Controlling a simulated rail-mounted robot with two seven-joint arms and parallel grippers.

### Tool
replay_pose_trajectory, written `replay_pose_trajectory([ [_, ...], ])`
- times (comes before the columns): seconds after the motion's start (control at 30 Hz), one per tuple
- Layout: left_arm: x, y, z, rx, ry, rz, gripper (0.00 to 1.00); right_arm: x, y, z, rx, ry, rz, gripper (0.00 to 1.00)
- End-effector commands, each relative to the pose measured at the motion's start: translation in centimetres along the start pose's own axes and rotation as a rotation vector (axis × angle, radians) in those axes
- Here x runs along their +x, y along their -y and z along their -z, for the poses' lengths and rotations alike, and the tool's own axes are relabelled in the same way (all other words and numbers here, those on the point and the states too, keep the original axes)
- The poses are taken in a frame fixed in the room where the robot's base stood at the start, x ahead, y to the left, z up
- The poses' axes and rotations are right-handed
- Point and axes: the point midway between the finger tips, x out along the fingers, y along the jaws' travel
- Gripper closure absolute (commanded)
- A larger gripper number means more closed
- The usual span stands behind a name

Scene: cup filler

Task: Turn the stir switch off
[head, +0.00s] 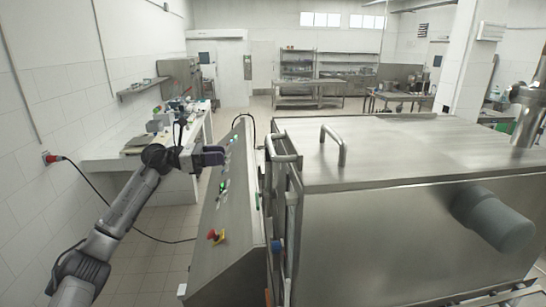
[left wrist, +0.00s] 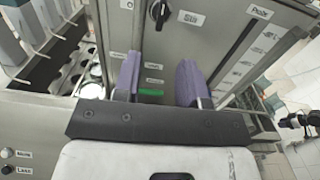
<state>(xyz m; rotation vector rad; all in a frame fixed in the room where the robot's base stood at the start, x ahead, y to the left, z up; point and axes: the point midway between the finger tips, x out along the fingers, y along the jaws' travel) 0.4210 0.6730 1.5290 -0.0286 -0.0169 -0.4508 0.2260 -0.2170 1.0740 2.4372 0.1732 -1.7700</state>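The stir switch (left wrist: 159,13) is a black rotary knob at the top of the left wrist view, beside a white label reading "Stir". The knob cannot be made out there. My right gripper is not in view.
A green light (left wrist: 150,92) shows between the fingers in the left wrist view. A red emergency button (head: 213,235) sits low on the panel. A steel machine (head: 400,150) with handles fills the right. A white-topped counter (head: 115,164) runs along the left wall.

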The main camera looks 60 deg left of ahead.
Motion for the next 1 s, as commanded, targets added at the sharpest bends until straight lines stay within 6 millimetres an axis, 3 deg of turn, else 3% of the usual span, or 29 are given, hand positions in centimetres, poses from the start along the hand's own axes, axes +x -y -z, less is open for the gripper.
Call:
replay_pose_trajectory([
  [0.17,0.5,0.0,-0.3,0.027,-0.025,0.014,0.62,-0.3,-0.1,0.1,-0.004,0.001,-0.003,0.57],
  [0.7,8.6,0.2,-0.4,0.024,-0.021,0.013,0.62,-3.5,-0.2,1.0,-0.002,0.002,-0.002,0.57],
  [1.0,11.7,0.1,-0.2,0.023,-0.02,0.011,0.62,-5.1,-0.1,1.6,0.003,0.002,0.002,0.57],
])
